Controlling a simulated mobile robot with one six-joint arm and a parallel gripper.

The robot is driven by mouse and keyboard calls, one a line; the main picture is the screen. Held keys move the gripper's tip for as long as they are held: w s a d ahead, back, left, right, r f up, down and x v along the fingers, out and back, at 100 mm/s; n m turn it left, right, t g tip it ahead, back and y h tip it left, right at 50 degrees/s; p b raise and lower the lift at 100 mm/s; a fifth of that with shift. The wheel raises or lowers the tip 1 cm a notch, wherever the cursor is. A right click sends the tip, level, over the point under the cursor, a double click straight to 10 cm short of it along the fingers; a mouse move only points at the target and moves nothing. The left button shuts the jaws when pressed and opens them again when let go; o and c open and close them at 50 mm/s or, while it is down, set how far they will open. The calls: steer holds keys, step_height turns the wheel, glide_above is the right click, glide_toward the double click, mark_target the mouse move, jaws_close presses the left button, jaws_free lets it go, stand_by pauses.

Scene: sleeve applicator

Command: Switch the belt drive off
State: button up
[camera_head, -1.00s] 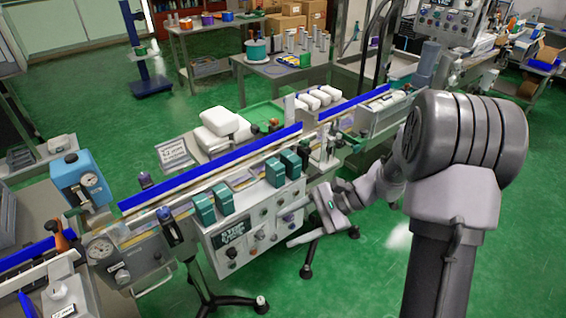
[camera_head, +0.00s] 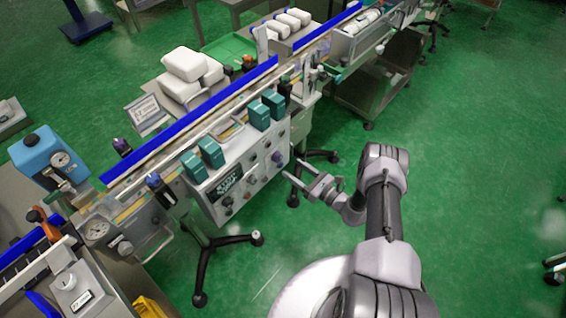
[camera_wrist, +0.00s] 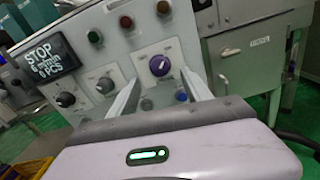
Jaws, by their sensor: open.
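The control panel (camera_head: 250,176) is on the front of the belt conveyor. In the wrist view the panel (camera_wrist: 118,52) carries a dark display (camera_wrist: 42,57) reading STOP on its top line. A purple rotary knob (camera_wrist: 160,66) with a light pointer mark sits in a pale square; it also shows in the head view (camera_head: 277,157). My gripper (camera_wrist: 159,78) is open and empty, its two fingers on either side of the knob as seen from the wrist. I cannot tell whether they touch it. The gripper (camera_head: 297,172) is close to the panel's right end.
Other dark knobs (camera_wrist: 65,99) and several small buttons (camera_wrist: 126,22) surround the purple knob. Teal boxes (camera_head: 210,152) stand above the panel. Tripod feet (camera_head: 200,298) spread below the conveyor (camera_head: 190,125).

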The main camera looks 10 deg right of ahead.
mark_target(280, 159)
steer(key=b+x, duration=0.1)
steer(key=x, duration=0.5)
steer(key=shift+a, duration=0.1)
jaws_close()
